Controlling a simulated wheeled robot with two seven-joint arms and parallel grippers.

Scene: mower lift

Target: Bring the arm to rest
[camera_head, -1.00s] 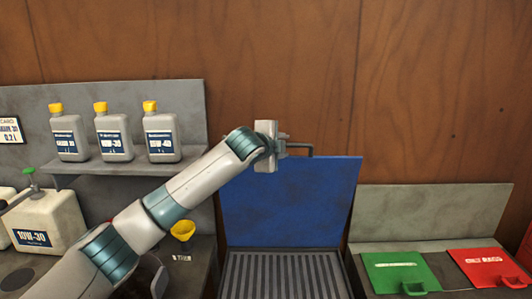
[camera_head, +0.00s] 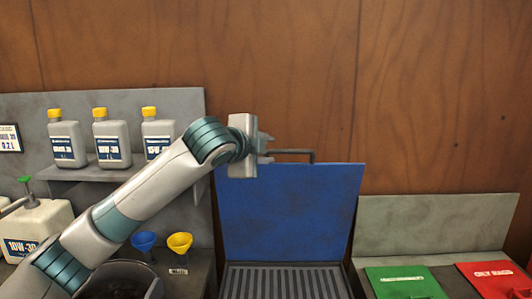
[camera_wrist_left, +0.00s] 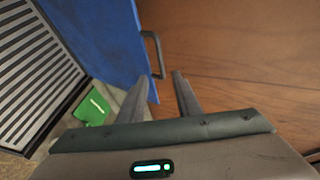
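My left arm comes in from the left in the head view. Its gripper (camera_head: 266,142) is raised in front of the wooden wall, by the top edge of the upright blue lid (camera_head: 288,212). In the left wrist view the two fingers (camera_wrist_left: 158,95) are apart with nothing between them. The dark lid handle (camera_head: 296,152) shows just right of the gripper in the head view; in the wrist view the handle (camera_wrist_left: 155,52) lies beyond the fingertips, apart from them. My right gripper is in neither view.
A shelf (camera_head: 85,172) at left bears several grey bottles with yellow caps. Below are a white 10W-30 jug (camera_head: 38,228), a blue funnel (camera_head: 143,240) and a yellow funnel (camera_head: 180,242). A green lid (camera_head: 404,282) and a red lid (camera_head: 497,278) lie at right.

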